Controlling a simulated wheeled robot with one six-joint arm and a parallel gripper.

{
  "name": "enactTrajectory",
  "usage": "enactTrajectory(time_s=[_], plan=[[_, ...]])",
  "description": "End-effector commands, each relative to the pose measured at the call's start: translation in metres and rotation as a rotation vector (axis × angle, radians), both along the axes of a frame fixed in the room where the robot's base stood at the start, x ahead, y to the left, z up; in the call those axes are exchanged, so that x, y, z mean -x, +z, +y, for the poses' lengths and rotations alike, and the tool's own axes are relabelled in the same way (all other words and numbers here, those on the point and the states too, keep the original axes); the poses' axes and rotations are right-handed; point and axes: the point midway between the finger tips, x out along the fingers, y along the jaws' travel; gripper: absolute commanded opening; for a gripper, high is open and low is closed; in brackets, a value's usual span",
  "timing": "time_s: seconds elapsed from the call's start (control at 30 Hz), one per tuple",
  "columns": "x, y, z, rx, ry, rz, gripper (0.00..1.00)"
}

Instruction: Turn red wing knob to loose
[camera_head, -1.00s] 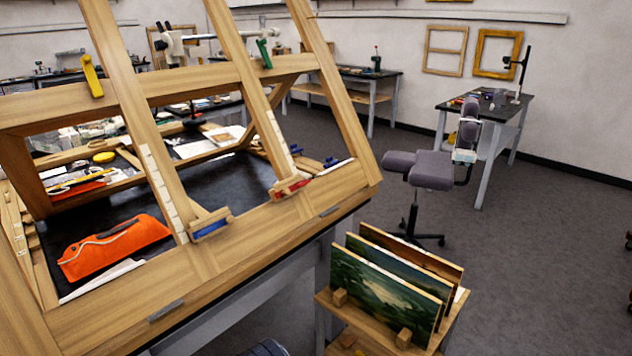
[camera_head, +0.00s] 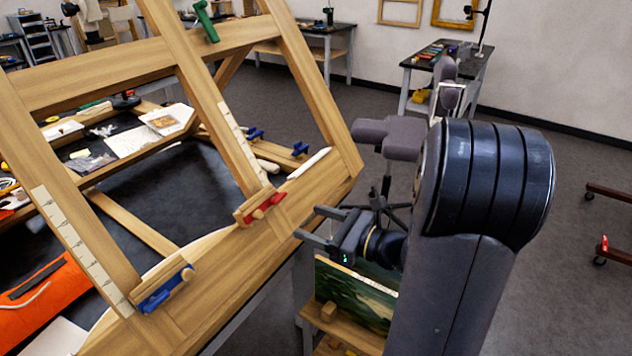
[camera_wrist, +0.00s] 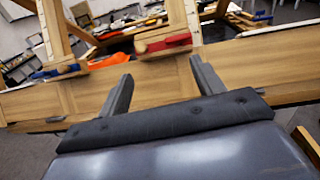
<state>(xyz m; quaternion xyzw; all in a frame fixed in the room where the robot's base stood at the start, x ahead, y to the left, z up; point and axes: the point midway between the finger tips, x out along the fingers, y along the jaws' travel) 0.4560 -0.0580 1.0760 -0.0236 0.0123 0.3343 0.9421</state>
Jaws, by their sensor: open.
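The red wing knob (camera_head: 263,206) sits on a small wooden block at the foot of the easel frame's right upright, on the lower rail. It also shows in the wrist view (camera_wrist: 165,44), ahead of the fingers and slightly right of centre. My gripper (camera_head: 312,223) is open and empty, to the right of the red knob and apart from it. In the wrist view the two fingers (camera_wrist: 158,80) point towards the rail below the knob. A blue wing knob (camera_head: 165,289) sits on a similar block at the left upright; it shows at left in the wrist view (camera_wrist: 55,71).
The wooden easel frame (camera_head: 215,270) leans over a black table. A green knob (camera_head: 206,22) is high on the frame. Framed paintings (camera_head: 355,290) stand on a rack below my gripper. A grey chair (camera_head: 390,135) is behind my arm. An orange pouch (camera_head: 40,300) lies at left.

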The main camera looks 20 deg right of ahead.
Motion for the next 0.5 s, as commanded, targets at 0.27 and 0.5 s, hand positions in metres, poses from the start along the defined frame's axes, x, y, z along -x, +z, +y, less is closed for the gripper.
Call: enactTrajectory(time_s=[0.27, 0.5], plan=[[-0.015, 0.004, -0.01, -0.058, -0.054, -0.007, 0.64], [-0.045, 0.004, 0.014, -0.056, -0.049, -0.006, 0.64]])
